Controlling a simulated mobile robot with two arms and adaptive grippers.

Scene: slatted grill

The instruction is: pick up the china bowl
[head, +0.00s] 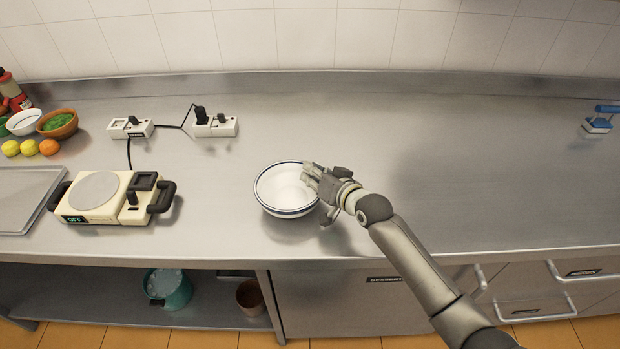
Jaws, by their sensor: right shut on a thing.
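The china bowl (277,186) is white with a blue band at its rim. It is at the middle of the steel counter, near the front edge. My right gripper (317,186) comes in from the right and is shut on the bowl's right rim. The bowl looks upright and empty. I cannot tell whether it touches the counter or is slightly above it. The fingers hide part of its right rim. My left gripper is not in view.
A cream hot plate (97,191) marked OFF stands to the left. Two power strips (214,126) with a cable lie behind it. Small bowls (57,123) and fruit (29,148) are at the far left. A blue-handled tool (598,124) lies far right.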

